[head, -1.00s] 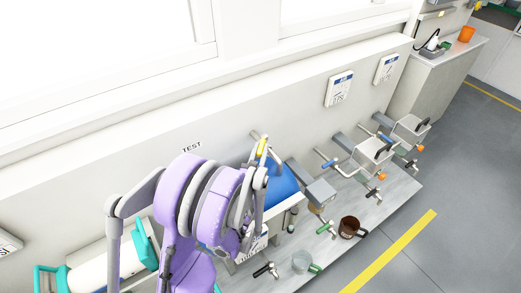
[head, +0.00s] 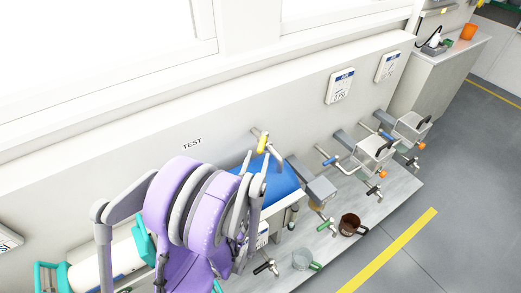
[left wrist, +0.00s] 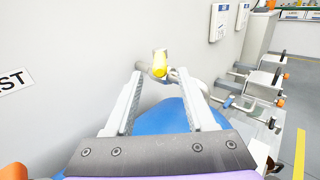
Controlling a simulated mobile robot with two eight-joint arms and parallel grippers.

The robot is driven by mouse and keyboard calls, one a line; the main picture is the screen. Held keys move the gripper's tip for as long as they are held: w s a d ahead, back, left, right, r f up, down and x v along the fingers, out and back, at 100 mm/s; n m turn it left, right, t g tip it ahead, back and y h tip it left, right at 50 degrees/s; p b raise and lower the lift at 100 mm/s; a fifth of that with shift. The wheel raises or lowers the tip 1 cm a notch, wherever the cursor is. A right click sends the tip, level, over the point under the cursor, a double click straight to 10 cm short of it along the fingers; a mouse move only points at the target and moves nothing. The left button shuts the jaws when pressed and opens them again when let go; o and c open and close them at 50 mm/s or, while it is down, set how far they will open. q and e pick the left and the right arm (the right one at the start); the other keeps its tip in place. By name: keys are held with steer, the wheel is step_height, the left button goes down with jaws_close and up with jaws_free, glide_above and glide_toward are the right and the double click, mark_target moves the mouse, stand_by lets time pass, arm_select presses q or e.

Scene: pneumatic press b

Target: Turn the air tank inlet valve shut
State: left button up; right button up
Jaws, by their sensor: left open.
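The inlet valve has a yellow handle (head: 262,143) on a grey pipe that comes out of the wall, above the blue air tank (head: 283,186). In the left wrist view the yellow handle (left wrist: 160,63) stands just beyond the fingertips, about midway between them, and the blue tank (left wrist: 168,118) lies below. My left gripper (head: 255,162) is open and empty, with its fingers pointing up at the valve; its two fingers (left wrist: 165,80) show apart in the wrist view. I see no contact with the handle. My right gripper is not in view.
A grey bench (head: 335,250) runs along the wall. It bears a brown mug (head: 350,225), a clear cup (head: 302,259) and several small valves. Grey press units (head: 371,158) stand to the right. A TEST label (head: 192,144) is on the wall; open floor lies at the right.

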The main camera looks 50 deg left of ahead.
arm_select(q)
steer(key=v, duration=0.5)
steer(key=shift+b, duration=0.4)
steer(key=shift+c, duration=0.2)
